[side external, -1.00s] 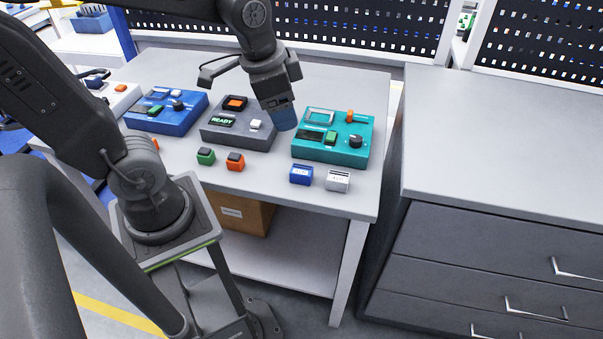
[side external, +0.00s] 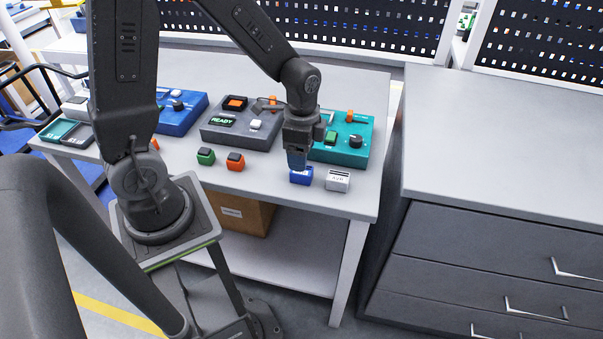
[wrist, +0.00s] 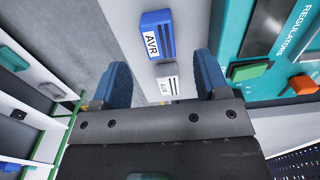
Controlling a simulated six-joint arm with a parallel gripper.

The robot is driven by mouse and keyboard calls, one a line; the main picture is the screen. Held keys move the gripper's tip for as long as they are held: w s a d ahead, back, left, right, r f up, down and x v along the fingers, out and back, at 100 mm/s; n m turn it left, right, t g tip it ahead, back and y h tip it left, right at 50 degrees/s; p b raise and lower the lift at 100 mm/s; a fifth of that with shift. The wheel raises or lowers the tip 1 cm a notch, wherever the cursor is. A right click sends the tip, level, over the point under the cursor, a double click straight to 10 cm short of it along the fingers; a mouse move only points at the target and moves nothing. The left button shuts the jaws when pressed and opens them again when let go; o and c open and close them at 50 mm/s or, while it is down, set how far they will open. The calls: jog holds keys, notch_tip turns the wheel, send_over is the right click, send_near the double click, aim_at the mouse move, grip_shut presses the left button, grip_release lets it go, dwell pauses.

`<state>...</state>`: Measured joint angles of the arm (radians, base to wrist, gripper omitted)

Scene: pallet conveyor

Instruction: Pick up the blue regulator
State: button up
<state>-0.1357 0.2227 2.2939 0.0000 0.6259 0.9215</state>
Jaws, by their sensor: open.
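The blue regulator (side external: 301,177) is a small block with a white AVR label. It sits on the grey table in front of the teal console, its top partly hidden by my gripper. It also shows in the wrist view (wrist: 157,35), beyond the fingertips. My gripper (side external: 297,165) points down just above it, open and empty. In the wrist view, the blue-padded fingers of my gripper (wrist: 162,75) are spread apart. A white regulator (side external: 338,181) stands right beside the blue one, with a small gap. In the wrist view the white regulator (wrist: 167,84) appears between the fingers.
The teal console (side external: 358,145) stands close behind. A green-and-black block (side external: 206,156) and an orange-and-black block (side external: 236,162) lie to the left. Grey (side external: 237,135) and blue (side external: 186,117) consoles stand behind them. The table front edge is near; a drawer cabinet (side external: 500,150) stands right.

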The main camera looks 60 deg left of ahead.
aim_at(302, 174)
jog(key=shift+f, duration=2.9)
jog(key=shift+c, duration=0.4)
jog(key=c, duration=1)
jog(key=shift+o, duration=0.2)
jog(key=shift+r, duration=0.1)
